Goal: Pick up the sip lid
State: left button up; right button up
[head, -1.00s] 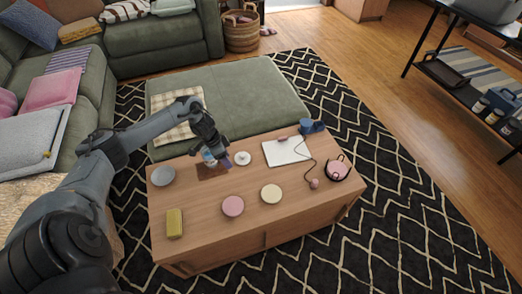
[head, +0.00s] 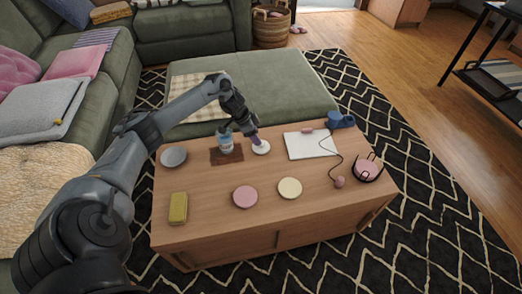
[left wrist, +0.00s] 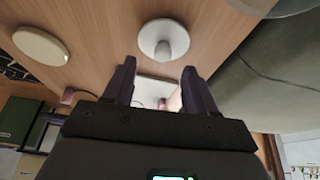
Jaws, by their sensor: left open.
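The sip lid looks to be the white round disc with a raised knob (head: 264,150) on the wooden coffee table (head: 215,222), just right of a white and blue cup (head: 226,145). In the left wrist view the lid (left wrist: 148,34) lies near the top centre, ahead of the fingertips. My left gripper (head: 255,140) is at the lid in the head view and partly covers it. In the left wrist view the left gripper (left wrist: 158,68) has its purple fingers spread, with nothing held between them. I cannot tell whether a finger touches the lid. My right gripper is out of view.
A brown mat (head: 219,160) lies under the cup. A grey bowl (head: 174,156), yellow block (head: 178,208), pink disc (head: 245,197), cream disc (head: 290,188), white pad (head: 312,147), blue mug (head: 341,120) and corded pink item (head: 367,169) surround it. The green ottoman (head: 290,85) stands behind.

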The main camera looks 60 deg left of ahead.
aim_at(265, 147)
pick_arm(q)
jog(key=shift+w+a+f, duration=0.15)
jog(key=shift+w+f, duration=0.05)
jog(key=shift+w, duration=0.05)
jog(key=shift+w+f+b, duration=0.1)
jog(key=shift+f+b, duration=0.25)
jog(key=shift+b, duration=0.2)
jog(key=b+x, duration=0.2)
jog(key=x, duration=0.1)
jog(key=shift+b, duration=0.35)
jog(key=shift+w+f+b, duration=0.15)
jog(key=shift+f+b, duration=0.15)
jog(key=shift+f, duration=0.2)
jog(key=shift+c, duration=0.3)
grip_shut()
